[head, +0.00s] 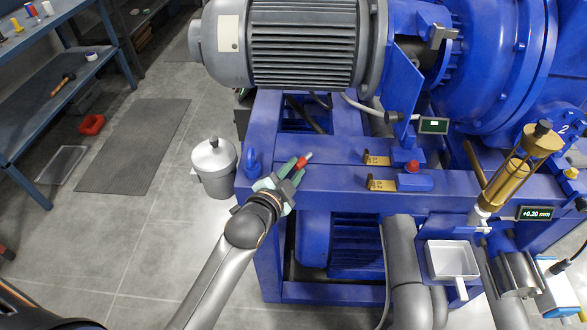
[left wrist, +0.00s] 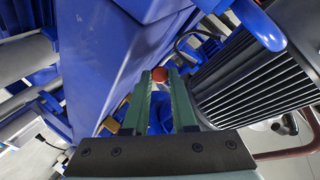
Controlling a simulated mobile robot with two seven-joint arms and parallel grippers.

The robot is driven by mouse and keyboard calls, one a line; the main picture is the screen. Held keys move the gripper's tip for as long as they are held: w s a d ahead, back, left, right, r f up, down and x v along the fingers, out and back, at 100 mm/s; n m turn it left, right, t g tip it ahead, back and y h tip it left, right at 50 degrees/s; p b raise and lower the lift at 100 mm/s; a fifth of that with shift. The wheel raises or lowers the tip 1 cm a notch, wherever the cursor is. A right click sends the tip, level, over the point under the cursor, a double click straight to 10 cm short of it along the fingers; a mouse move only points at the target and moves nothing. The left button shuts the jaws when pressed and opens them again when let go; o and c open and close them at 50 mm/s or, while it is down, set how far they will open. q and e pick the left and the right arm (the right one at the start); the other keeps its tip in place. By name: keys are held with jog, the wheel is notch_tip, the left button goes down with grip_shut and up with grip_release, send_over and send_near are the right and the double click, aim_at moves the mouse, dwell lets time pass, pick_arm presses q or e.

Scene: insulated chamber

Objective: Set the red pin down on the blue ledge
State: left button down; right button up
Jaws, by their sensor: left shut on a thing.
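The red pin (head: 301,162) has a pale tip and lies between the green fingers of my left gripper (head: 294,172), which is shut on it. In the left wrist view the pin's round red end (left wrist: 159,75) shows between the fingertips (left wrist: 160,92). The blue ledge (head: 335,180) is the long flat blue beam of the machine frame. The gripper and pin are over its left part in the head view. I cannot tell whether the pin touches the ledge. My right gripper is not in view.
A grey motor (head: 305,45) overhangs behind the ledge. A blue lifting eye (head: 252,163) stands at the ledge's left end, close to my gripper. Blocks with brass tags (head: 381,185) sit to the right. A lidded grey can (head: 214,165) stands on the floor at left.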

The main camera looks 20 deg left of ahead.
pick_arm(q)
jog(key=shift+f, duration=0.4)
jog(key=c, duration=0.8)
grip_release()
jog(key=shift+o, duration=0.8)
jog(key=shift+s+f, duration=0.1)
jog(key=shift+d+f, duration=0.15)
jog(key=shift+s+r+p, duration=0.2)
jog(key=shift+s+p, duration=0.15)
jog(key=shift+s, duration=0.1)
jog(key=p+v, duration=0.3)
jog(key=v, duration=0.8)
jog(key=shift+s+a+r, duration=0.15)
jog(key=shift+a+r, duration=0.15)
jog(key=shift+r, duration=0.1)
